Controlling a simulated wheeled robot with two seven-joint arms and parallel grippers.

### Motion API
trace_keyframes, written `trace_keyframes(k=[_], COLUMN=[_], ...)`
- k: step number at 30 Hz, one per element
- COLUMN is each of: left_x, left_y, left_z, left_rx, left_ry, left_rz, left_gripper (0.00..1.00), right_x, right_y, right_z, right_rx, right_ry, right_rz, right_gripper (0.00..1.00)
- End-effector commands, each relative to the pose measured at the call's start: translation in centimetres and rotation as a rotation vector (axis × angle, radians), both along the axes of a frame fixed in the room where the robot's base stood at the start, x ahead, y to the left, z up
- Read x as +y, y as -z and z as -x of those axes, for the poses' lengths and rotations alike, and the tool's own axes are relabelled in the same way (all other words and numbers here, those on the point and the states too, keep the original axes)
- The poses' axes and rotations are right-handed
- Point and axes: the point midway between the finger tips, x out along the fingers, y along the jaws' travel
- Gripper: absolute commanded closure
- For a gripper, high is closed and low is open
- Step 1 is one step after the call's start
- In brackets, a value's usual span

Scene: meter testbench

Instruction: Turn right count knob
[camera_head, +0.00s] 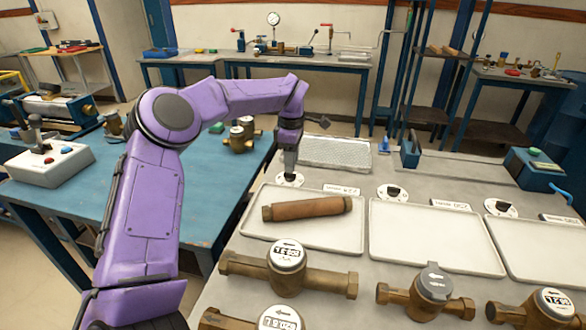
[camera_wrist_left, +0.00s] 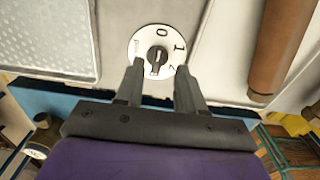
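Three round white dials with dark knobs sit in a row on the grey bench: a left knob (camera_head: 289,180), a middle knob (camera_head: 392,192) and a right knob (camera_head: 500,208). My left gripper (camera_head: 289,170) points down at the left knob and partly covers it. In the left wrist view that dial (camera_wrist_left: 157,53) shows a 0 and a 1 around its dark knob. My left gripper (camera_wrist_left: 159,75) is open there, its fingers on either side of the knob's lower part with a gap between. Contact cannot be told. The right gripper is not in view.
White trays (camera_head: 425,268) lie in front of the dials; the left one holds a brown cylinder (camera_head: 307,208). Brass meters (camera_head: 288,255) stand along the front. A textured plate (camera_head: 336,152) lies behind the left dial. A blue table (camera_head: 75,205) is at left.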

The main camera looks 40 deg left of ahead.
Motion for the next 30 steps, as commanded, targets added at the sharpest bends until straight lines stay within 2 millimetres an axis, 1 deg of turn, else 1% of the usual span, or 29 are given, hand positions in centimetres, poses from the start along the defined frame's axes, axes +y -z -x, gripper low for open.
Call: trace_keyframes(k=[1,3,6,9,15,17,18,19,26,30], left_x=[0.0,0.0,0.0,0.0,0.0,0.0,0.0,0.0,0.0,0.0], left_y=[1.0,2.1,3.0,3.4,3.5,3.5,3.4,3.4,3.4,3.3], left_z=[0.1,0.0,0.0,0.0,0.0,0.0,0.0,0.0,0.0,0.0], left_rx=[0.003,0.002,0.001,0.0,-0.001,0.0,0.0,0.0,0.0,0.001], left_ry=[0.0,0.0,0.001,0.0,0.0,0.0,0.0,0.0,0.004,0.029], left_rz=[0.001,0.0,0.0,0.0,0.0,0.0,0.0,0.0,-0.001,0.0], left_gripper=[0.62,0.62,0.62,0.62,0.62,0.81,0.94,1.0,1.0,1.0], right_x=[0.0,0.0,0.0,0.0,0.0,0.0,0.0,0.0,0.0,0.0], right_y=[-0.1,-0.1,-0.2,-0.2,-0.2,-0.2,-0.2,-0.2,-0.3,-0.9], right_z=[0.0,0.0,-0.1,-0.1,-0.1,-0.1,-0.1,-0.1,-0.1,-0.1], right_rx=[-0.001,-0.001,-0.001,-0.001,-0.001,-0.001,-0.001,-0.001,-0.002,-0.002], right_ry=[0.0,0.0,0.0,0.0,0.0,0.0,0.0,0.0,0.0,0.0], right_rz=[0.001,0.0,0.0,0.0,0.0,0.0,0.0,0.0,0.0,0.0], right_gripper=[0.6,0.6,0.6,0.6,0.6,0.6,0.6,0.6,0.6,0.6])
